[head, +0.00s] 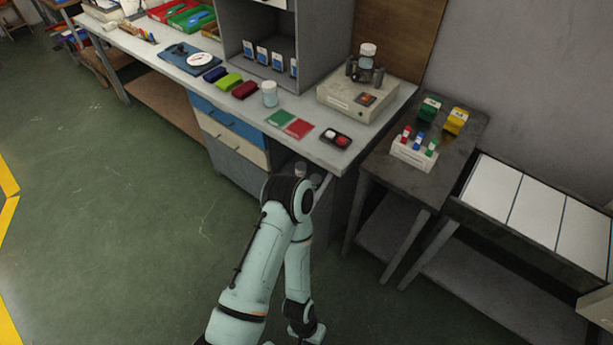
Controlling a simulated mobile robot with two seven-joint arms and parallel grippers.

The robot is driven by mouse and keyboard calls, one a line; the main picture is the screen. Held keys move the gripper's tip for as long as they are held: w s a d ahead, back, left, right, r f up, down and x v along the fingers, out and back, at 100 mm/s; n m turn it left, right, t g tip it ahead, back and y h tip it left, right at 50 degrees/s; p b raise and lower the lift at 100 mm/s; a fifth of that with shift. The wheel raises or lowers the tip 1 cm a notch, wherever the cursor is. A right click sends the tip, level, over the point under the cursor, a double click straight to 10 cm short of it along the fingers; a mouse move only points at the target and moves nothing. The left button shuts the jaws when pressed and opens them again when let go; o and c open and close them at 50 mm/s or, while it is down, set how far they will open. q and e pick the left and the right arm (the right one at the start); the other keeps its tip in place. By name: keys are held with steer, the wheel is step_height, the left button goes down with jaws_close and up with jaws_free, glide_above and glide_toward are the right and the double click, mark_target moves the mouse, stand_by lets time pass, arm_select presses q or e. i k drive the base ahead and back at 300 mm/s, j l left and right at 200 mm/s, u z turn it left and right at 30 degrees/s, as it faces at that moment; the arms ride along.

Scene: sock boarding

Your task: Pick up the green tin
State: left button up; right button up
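A small green, rounded flat tin (229,81) lies on the grey workbench in the head view, between a similar blue one (215,74) and a red one (245,89). A green box-like container (429,108) also stands on the dark side table, beside a yellow one (454,120). One of my pale green arms rises from the bottom of the view and bends in front of the bench, well apart from all of these. I see no gripper fingers clearly; both grippers are out of view or hidden.
The workbench (345,158) also holds a white-lidded jar (269,95), green and red cards (290,124), a black tray (335,139) and a beige device (350,101). A grey shelf unit stands behind the tins. A vial rack (414,153) is on the side table. Open floor lies left.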

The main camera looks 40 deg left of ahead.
mark_target(315, 179)
steer(key=j, duration=4.05)
steer(key=i+j, duration=0.15)
steer(key=j, duration=0.15)
steer(key=i+j, duration=0.15)
steer(key=j, duration=0.2)
steer(key=i+j, duration=0.15)
steer(key=j, duration=0.15)
